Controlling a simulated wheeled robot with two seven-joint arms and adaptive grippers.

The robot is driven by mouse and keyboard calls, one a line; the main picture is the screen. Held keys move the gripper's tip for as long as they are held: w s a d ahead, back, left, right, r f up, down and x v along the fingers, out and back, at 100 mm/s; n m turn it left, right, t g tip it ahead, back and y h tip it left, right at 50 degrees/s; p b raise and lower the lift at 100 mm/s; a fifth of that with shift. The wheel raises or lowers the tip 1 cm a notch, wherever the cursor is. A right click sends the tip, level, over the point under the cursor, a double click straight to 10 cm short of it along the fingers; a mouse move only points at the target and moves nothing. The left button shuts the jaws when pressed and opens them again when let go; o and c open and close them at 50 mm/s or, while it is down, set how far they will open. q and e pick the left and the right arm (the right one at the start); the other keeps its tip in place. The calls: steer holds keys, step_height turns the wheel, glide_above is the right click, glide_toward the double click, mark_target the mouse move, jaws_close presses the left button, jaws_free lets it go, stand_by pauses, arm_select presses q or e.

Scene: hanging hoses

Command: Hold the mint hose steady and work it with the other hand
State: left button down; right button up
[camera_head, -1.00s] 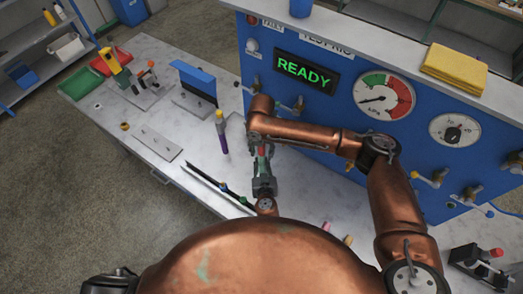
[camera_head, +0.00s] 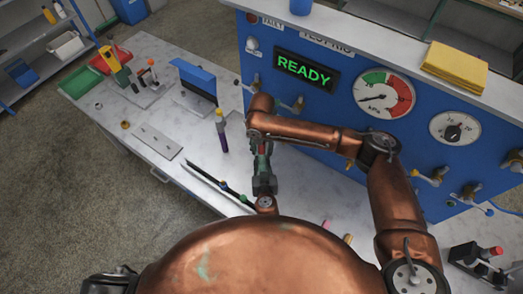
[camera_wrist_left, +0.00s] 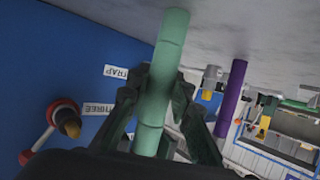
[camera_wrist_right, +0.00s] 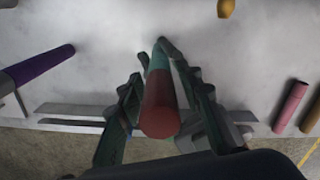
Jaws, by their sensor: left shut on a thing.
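The mint hose stands upright between my grippers, showing mint green in the left wrist view (camera_wrist_left: 172,40). In the right wrist view it ends in a red tip (camera_wrist_right: 160,118), with the mint part (camera_wrist_right: 158,66) beyond it. My left gripper (camera_wrist_left: 155,88) is shut around the hose below its red end. My right gripper (camera_wrist_right: 163,88) comes from above and is open. Its fingers stand on either side of the red end, with gaps. In the head view the right gripper (camera_head: 261,150) is just above the left one (camera_head: 264,182), and most of the hose is hidden.
A purple hose (camera_head: 222,137) stands to the left, and a pink hose (camera_head: 326,225) and an orange one (camera_head: 347,239) to the right. The blue test rig (camera_head: 330,105) with valves and gauges is close behind. The grey bench (camera_head: 185,135) has free room at left.

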steer(key=shift+o, duration=0.8)
steer(key=shift+r, duration=0.15)
